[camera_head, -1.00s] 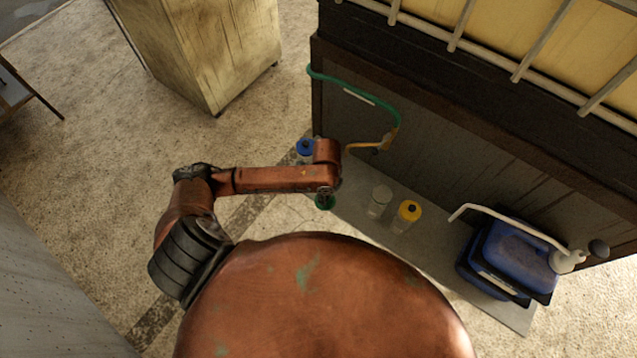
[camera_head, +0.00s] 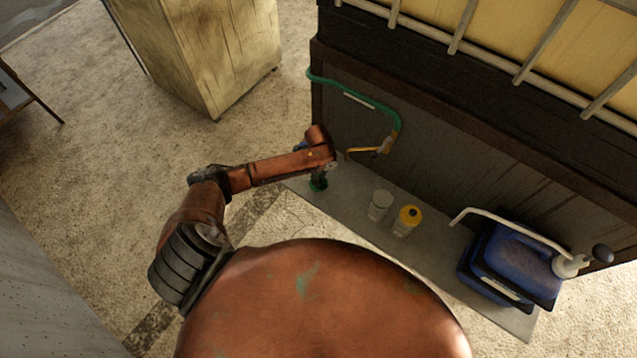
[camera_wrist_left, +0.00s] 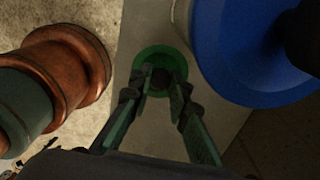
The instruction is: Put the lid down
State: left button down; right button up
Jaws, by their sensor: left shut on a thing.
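The green round lid (camera_head: 318,185) is in my left gripper (camera_head: 323,174), above the left end of the grey board (camera_head: 345,213). In the left wrist view, the green lid (camera_wrist_left: 144,63) shows its face between the fingertips (camera_wrist_left: 161,84), which are closed in on a dark part at its middle. I cannot tell whether the lid touches the board. My right gripper is in neither view.
A blue-topped container (camera_wrist_left: 250,55) is close beside the lid; my arm mostly hides it in the head view. A clear jar (camera_head: 380,205), a yellow-capped jar (camera_head: 407,221) and a blue canister (camera_head: 512,265) stand farther right. A green hose (camera_head: 365,106) hangs on the dark wall behind.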

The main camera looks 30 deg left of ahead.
pick_arm(q)
notch_tip(320, 180, down, 3)
jog(key=shift+f, duration=0.1)
jog(key=shift+f, duration=0.1)
jog(key=c, duration=1.8)
grip_release()
notch_tip(320, 180, up, 12)
jog(key=shift+r+p, duration=0.15)
jog(key=shift+p, duration=0.2)
